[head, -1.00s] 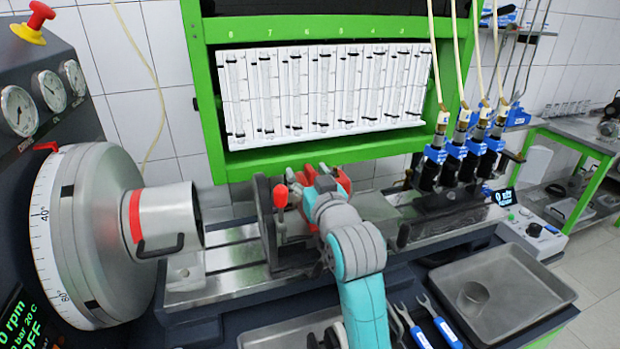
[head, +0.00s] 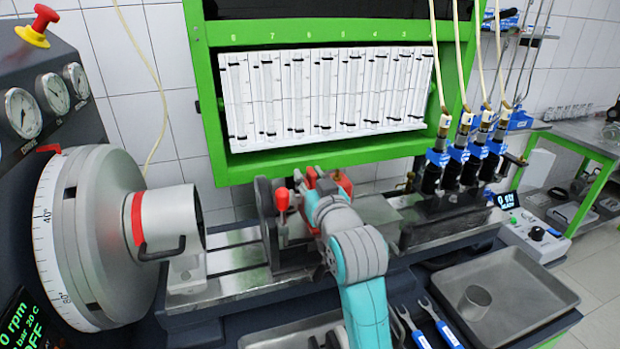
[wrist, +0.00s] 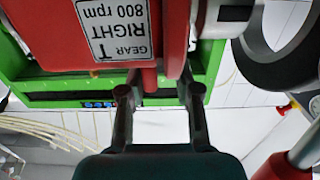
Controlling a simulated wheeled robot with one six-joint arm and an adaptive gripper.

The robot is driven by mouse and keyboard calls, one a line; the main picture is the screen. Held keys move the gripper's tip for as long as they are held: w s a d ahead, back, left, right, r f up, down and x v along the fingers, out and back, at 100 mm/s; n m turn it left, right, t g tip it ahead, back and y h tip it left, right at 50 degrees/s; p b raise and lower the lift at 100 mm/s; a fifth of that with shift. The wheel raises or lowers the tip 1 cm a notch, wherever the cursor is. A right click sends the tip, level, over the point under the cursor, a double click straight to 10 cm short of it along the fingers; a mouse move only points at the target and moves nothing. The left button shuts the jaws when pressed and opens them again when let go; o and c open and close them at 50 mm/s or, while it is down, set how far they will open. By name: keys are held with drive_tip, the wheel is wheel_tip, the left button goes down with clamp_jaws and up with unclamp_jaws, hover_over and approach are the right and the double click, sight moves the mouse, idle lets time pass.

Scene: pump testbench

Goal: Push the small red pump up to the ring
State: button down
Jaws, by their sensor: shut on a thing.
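The small red pump (head: 343,182) is on the bench bed in the head view, mostly hidden by my arm and gripper. In the wrist view its red body (wrist: 100,35) fills the upper left and carries a label reading "GEAR T RIGHT 800 rpm". My gripper (wrist: 157,92) is shut on a red part below that body. It also shows in the head view (head: 322,187). The dark ring (head: 266,210) stands upright just left of the pump. The ring's dark curve (wrist: 285,65) shows at the wrist view's upper right. Whether pump and ring touch is hidden.
A lever with a red knob (head: 282,200) stands by the ring. A large drum (head: 105,225) with a hollow cylinder is at the left. Injectors (head: 470,150) stand at the right, and a metal tray (head: 540,285) sits front right. The bed between cylinder and ring is clear.

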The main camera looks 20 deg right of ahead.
drive_tip(key=shift+a, duration=0.15)
drive_tip(key=shift+a, duration=1)
